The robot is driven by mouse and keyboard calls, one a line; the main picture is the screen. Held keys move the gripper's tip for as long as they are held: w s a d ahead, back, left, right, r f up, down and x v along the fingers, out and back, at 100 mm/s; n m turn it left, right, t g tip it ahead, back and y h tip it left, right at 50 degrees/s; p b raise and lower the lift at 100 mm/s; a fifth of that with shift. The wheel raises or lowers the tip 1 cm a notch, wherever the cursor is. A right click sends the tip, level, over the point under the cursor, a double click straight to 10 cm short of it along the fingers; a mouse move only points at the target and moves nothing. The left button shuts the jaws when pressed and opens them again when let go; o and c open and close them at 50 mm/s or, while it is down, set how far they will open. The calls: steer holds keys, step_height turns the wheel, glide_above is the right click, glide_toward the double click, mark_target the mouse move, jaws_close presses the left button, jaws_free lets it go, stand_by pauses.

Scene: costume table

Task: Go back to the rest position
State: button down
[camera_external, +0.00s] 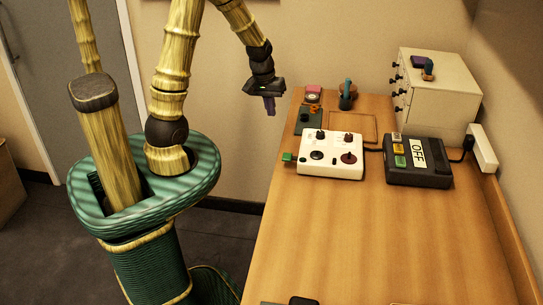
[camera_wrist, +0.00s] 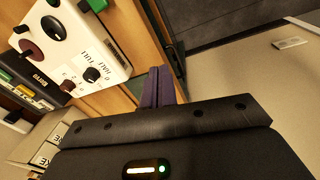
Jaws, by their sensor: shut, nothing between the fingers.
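My gripper (camera_external: 269,106) hangs in the air off the table's far left side, pointing down, with its purple fingers together and empty. In the wrist view the closed purple fingers (camera_wrist: 160,86) show above the dark gripper body. They are apart from everything on the table. My arm reaches over from the upper left.
The wooden table (camera_external: 330,245) holds a white control box (camera_external: 331,168) with knobs, a black box marked OFF (camera_external: 419,178), a green board (camera_external: 307,124) and a white drawer cabinet (camera_external: 435,95). A power strip (camera_external: 484,150) lies at the right. The table's front half is mostly clear.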

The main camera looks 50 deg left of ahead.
steer(key=s+d+r+m+t+y, duration=0.1)
steer(key=s+d+r+m, duration=0.3)
steer(key=s+m, duration=0.2)
steer(key=shift+s+d+m, duration=0.15)
steer(key=shift+s+m, duration=0.15)
steer(key=shift+s, duration=0.35)
stand_by(0.4)
